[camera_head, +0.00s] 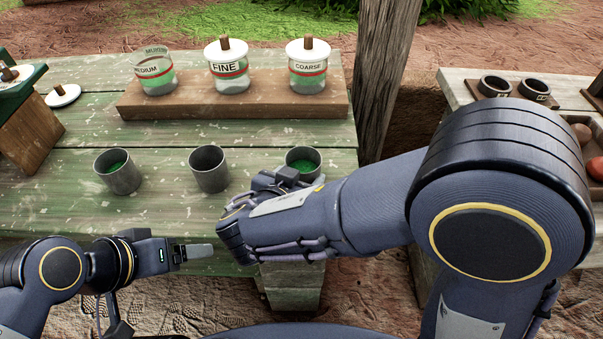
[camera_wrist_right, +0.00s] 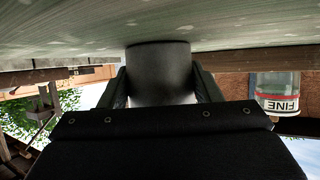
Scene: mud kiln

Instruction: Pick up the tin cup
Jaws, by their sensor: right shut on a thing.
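Three grey tin cups stand in a row on the green table: a left cup (camera_head: 119,175), a middle cup (camera_head: 208,170) and a right cup (camera_head: 304,156). The left and right cups show green inside. My right gripper (camera_head: 290,181) is at the right cup and hides its lower part. In the right wrist view, which is upside down, the right gripper's fingers (camera_wrist_right: 160,76) are shut on this cup (camera_wrist_right: 159,62), one on each side. The cup is upright, at or very near the tabletop. My left gripper (camera_head: 198,251) is near the table's front edge, away from the cups; its finger gap is hidden.
Behind the cups a wooden board (camera_head: 130,112) bears jars labelled MEDIUM (camera_head: 156,75), FINE (camera_head: 226,68) and COARSE (camera_head: 307,68). The MEDIUM jar is open; a lid (camera_head: 63,96) lies to its left. A wooden post (camera_head: 386,75) stands right of the table (camera_head: 60,200).

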